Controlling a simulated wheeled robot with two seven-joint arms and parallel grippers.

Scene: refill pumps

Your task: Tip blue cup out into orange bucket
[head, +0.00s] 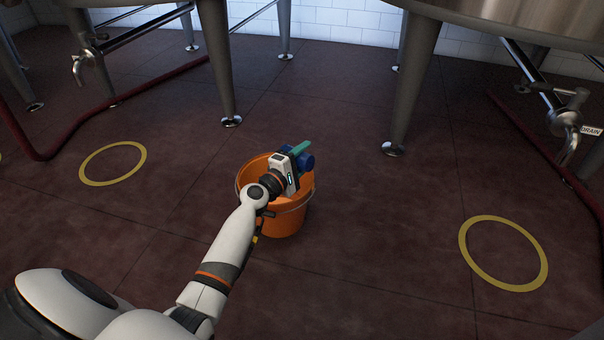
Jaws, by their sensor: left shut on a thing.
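The orange bucket (285,222) stands upright on the floor near the middle of the view. My left arm reaches in from the lower left, and my left gripper (302,156) is over the bucket's mouth. It is shut on the blue cup (307,162), of which only a small part shows beside the gripper at the bucket's far right rim. A green strip shows at the fingers. The cup's opening is hidden, so I cannot tell how far it is tilted or what is in it. The bucket's inside is mostly hidden by my gripper. My right gripper is out of view.
Yellow rings mark the floor at left (113,163) and right (503,253). Metal tank legs (410,85) stand behind the bucket. Taps (84,62) and dark red hoses (130,103) lie to both sides. The floor around the bucket is clear.

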